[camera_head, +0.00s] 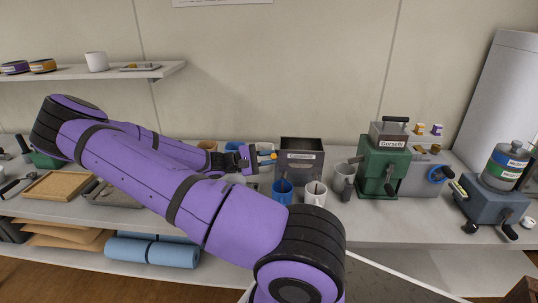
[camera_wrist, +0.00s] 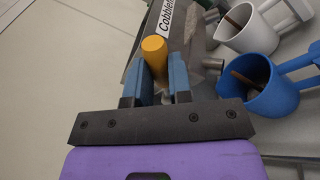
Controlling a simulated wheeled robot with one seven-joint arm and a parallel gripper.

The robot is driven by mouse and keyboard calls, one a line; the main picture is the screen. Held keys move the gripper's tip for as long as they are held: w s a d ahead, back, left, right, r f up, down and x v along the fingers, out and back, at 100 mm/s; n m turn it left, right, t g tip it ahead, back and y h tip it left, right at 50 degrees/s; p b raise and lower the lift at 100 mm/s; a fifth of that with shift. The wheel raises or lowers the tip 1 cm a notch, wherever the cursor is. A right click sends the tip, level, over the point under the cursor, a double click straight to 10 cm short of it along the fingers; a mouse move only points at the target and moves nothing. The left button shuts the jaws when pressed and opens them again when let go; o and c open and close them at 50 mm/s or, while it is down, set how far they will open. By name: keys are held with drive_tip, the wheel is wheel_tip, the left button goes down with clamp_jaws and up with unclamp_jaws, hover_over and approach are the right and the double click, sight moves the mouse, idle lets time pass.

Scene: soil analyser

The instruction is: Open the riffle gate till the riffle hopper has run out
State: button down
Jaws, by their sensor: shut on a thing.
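The riffle hopper (camera_head: 300,170) is a dark grey open-topped box with a white label, standing on the bench; its inside looks dark and I cannot tell how much it holds. My gripper (camera_head: 262,158) is at its left side, its blue fingers shut on the orange knob (camera_wrist: 154,45), which I take to be the riffle gate's handle. The gate plate itself is hidden. A blue mug (camera_head: 282,195) and a white mug (camera_head: 315,197) stand in front of the hopper. In the wrist view a brown streak shows in the blue mug (camera_wrist: 270,98) and in the white mug (camera_wrist: 258,38).
A green machine (camera_head: 382,170) with a crank is further right, then a blue-grey device (camera_head: 490,205). A wooden tray (camera_head: 55,186) lies at the left. A shelf (camera_head: 120,73) hangs above.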

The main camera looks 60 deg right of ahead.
drive_tip(key=shift+s+a+f+m+g, duration=0.1)
drive_tip(key=shift+a+f+m+g, duration=0.1)
drive_tip(key=shift+f+m, duration=0.4)
drive_tip(key=shift+s+a+f+m+g, duration=0.1)
drive_tip(key=shift+a+f+m+g, duration=0.15)
drive_tip(key=shift+m, duration=0.65)
drive_tip(key=c, duration=1)
unclamp_jaws()
drive_tip(key=shift+c, duration=0.2)
drive_tip(key=shift+w, duration=0.1)
drive_tip(key=v, duration=1)
drive_tip(key=shift+w+a, duration=0.2)
drive_tip(key=shift+a, duration=0.05)
drive_tip(key=shift+f, duration=0.1)
